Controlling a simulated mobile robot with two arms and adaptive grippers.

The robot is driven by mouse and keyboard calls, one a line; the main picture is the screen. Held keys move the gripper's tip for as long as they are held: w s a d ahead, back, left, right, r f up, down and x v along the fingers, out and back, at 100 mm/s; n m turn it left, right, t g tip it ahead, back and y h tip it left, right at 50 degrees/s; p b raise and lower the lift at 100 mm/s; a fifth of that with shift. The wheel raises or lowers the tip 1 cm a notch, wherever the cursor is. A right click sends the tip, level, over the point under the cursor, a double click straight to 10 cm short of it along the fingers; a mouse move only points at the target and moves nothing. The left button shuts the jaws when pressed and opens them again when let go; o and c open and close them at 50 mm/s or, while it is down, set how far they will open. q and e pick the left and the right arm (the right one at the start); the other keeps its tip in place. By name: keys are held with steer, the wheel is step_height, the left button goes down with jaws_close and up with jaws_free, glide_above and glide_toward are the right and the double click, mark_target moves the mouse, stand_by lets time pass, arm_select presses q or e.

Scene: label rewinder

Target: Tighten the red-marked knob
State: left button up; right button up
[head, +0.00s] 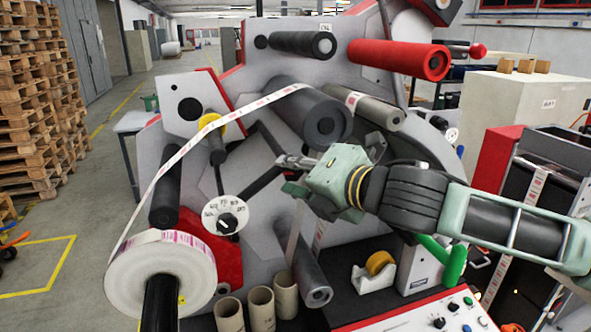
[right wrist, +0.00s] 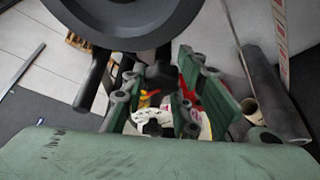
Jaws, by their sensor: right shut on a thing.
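My right gripper (head: 290,162) reaches in from the right to the middle of the rewinder's grey front plate. In the right wrist view its green fingers (right wrist: 158,72) are closed around a dark knob-like part (right wrist: 161,74), just below a large black roller. A small orange-red mark (right wrist: 150,94) shows close behind that part. I cannot tell whether the mark is on it, as the fingers hide much of it. A white dial with a black knob (head: 227,223) sits lower left, apart from the gripper in the head view. My left gripper is not in view.
A label web runs from the white label roll (head: 161,275) up over the large dark roller (head: 320,116). A red roller (head: 398,59) sticks out above my right arm. Cardboard cores (head: 261,309) stand below. Wooden pallets (head: 35,110) are stacked left, beside open floor.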

steer(key=shift+r, duration=0.2)
steer(key=m+y+b, duration=0.1)
steer(key=m+b, duration=0.1)
steer(key=m+t+y+b, duration=0.1)
steer(key=m+b, duration=0.1)
steer(key=shift+d+f, duration=0.15)
steer(key=shift+f, duration=0.05)
steer(key=shift+d+m+t+y+b, duration=0.1)
steer(key=shift+m+t+b, duration=0.65)
steer(key=shift+m+b, duration=0.95)
steer(key=shift+d+m+t+y+b, duration=0.1)
steer(key=shift+m+t+b, duration=0.6)
steer(key=shift+m+b, duration=1.05)
steer(key=shift+m+t+y+b, duration=0.1)
steer(key=shift+m+t+b, duration=0.85)
steer(key=shift+m, duration=1.3)
